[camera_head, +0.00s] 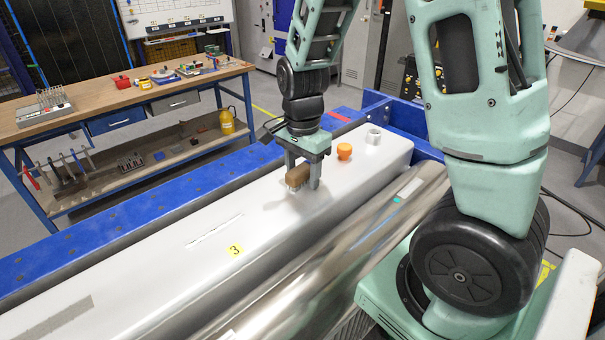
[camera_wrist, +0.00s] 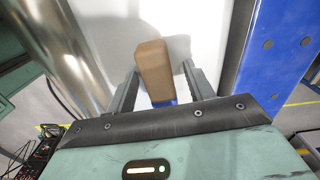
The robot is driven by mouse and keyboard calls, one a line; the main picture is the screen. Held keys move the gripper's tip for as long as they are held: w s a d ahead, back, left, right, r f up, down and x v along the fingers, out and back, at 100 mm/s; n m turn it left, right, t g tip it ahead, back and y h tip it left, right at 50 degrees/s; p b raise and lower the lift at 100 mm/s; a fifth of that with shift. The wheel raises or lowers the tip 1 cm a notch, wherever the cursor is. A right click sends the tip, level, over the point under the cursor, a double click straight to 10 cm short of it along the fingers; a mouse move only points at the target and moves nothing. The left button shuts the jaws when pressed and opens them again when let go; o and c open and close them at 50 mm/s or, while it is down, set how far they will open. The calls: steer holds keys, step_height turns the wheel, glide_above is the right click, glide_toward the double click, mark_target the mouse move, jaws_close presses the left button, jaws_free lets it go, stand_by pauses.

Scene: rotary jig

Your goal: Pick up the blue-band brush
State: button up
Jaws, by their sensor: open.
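The brush (camera_head: 297,177) has a brown wooden block with pale bristles below and sits on the white surface of the jig. In the wrist view its brown block (camera_wrist: 153,68) lies between my two fingers, with a small blue patch at its near end. My gripper (camera_head: 303,185) points down over the brush, with one finger on each side of it. In the wrist view my gripper (camera_wrist: 158,82) is open, and gaps show between the fingers and the block. The brush's lower part is partly hidden.
An orange knob (camera_head: 344,151) and a white ring (camera_head: 373,136) stand on the white jig body (camera_head: 215,225) behind my gripper. A shiny metal cylinder (camera_head: 330,270) runs along its near side. A blue beam (camera_head: 120,220) runs along the far side. A workbench (camera_head: 110,95) stands at back left.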

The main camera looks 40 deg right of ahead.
mark_target(301, 167)
steer(key=c, duration=1.1)
step_height(301, 167, up, 10)
steer(key=shift+r+b, duration=0.25)
steer(key=shift+b, duration=0.6)
steer(key=shift+o, duration=1.1)
steer(key=shift+c, duration=0.4)
steer(key=shift+a, duration=0.1)
